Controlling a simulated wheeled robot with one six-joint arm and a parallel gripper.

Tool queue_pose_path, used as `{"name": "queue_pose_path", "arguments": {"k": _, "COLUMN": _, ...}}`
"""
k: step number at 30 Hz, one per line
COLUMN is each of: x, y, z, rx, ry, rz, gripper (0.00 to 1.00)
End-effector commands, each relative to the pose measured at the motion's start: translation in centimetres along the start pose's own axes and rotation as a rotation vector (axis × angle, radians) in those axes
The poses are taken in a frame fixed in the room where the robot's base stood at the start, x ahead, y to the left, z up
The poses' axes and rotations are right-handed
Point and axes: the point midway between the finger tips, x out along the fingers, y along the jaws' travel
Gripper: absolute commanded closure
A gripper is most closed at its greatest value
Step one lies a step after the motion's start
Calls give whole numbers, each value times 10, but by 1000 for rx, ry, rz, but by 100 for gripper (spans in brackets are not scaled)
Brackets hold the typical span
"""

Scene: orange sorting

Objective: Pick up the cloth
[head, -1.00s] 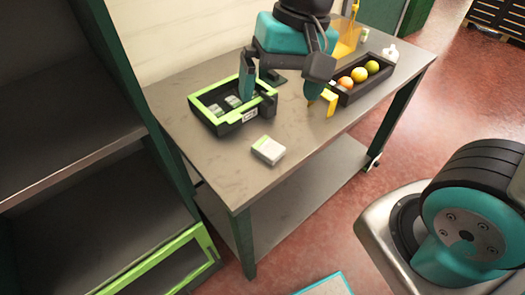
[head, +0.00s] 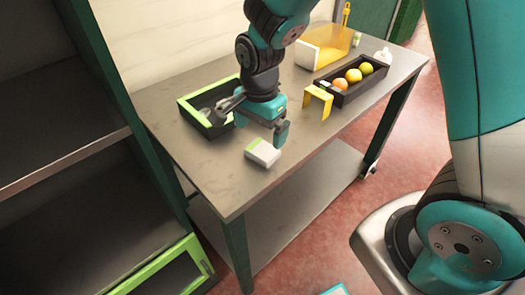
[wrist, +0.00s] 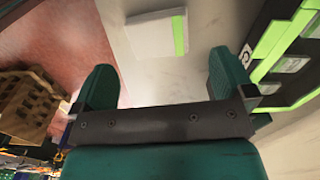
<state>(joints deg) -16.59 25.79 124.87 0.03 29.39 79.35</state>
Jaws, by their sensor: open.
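The cloth (head: 263,152) looks like a small white folded block with a green stripe along one edge. It lies flat on the grey table (head: 205,165), near the front edge. In the wrist view the cloth (wrist: 155,38) shows beyond the fingertips, between the two fingers and a little left of their middle. My gripper (head: 262,124) is open and empty above the table, just behind the cloth in the head view. In the wrist view both fingers of my gripper (wrist: 163,75) are spread wide apart, with nothing between them.
A black tray with a green rim (head: 188,103) is at left, partly hidden by my gripper. Bare tabletop surrounds the cloth.

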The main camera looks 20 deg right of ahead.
Motion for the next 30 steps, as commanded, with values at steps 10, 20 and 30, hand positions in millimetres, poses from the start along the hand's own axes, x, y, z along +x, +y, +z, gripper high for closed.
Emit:
{"name": "queue_pose_path", "arguments": {"k": 10, "x": 36, "y": 3, "z": -4, "rx": 0, "ry": -1, "rz": 5, "gripper": 0}}
{"name": "queue_pose_path", "arguments": {"k": 20, "x": 61, "y": 2, "z": -4, "rx": -1, "ry": 0, "rz": -1, "gripper": 0}}
{"name": "queue_pose_path", "arguments": {"k": 30, "x": 61, "y": 2, "z": -4, "rx": -1, "ry": 0, "rz": -1, "gripper": 43}}
